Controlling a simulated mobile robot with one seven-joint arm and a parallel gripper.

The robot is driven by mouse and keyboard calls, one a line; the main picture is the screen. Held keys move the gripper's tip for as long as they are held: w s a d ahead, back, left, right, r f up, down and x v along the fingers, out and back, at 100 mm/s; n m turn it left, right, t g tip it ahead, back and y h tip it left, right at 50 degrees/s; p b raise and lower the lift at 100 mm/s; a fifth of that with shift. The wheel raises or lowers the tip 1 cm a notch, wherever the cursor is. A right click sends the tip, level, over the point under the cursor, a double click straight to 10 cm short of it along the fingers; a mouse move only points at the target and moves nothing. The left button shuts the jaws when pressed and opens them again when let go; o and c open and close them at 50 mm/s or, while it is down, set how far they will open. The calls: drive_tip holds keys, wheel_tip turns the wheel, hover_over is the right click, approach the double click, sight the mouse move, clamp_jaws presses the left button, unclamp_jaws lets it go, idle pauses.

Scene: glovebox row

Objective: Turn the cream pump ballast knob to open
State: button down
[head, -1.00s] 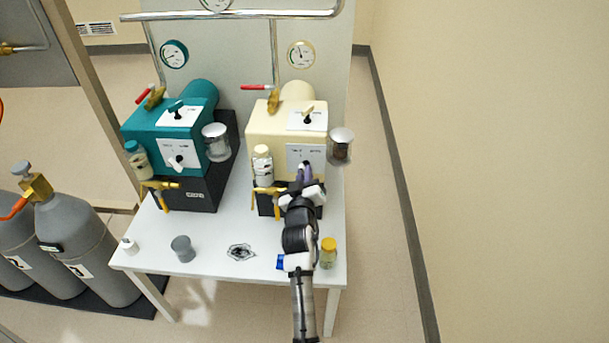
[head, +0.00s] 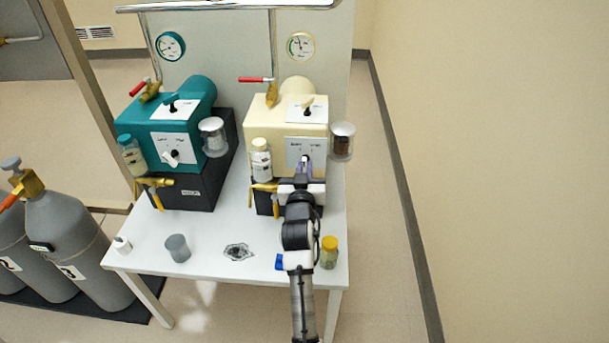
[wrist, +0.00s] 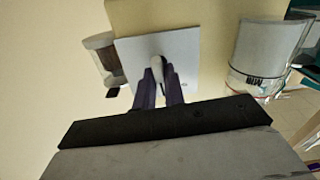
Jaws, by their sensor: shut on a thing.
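The cream pump (head: 272,125) stands at the right of the white table. Its front plate (head: 293,150) carries a knob with a pale lever handle (wrist: 158,65). My gripper (head: 304,168) is at this plate, with its purple fingers (wrist: 160,88) on either side of the handle and shut on it. The handle's tip shows between the fingers in the wrist view; in the head view the fingers mostly hide it. The plate labels are too small to read.
A jar with brown contents (head: 342,142) is on the pump's right, a white bottle (head: 261,160) on its left. A brass valve (head: 265,187) is low in front. A teal pump (head: 170,130) stands left. A yellow-capped vial (head: 328,252) is beside my arm.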

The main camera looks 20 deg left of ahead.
drive_tip(key=shift+m+b, duration=0.3)
drive_tip(key=shift+m, duration=0.2)
drive_tip(key=c, duration=1.5)
unclamp_jaws()
drive_tip(key=shift+b+v, duration=1.4)
drive_tip(key=shift+v, duration=5.5)
drive_tip(key=shift+r, duration=0.1)
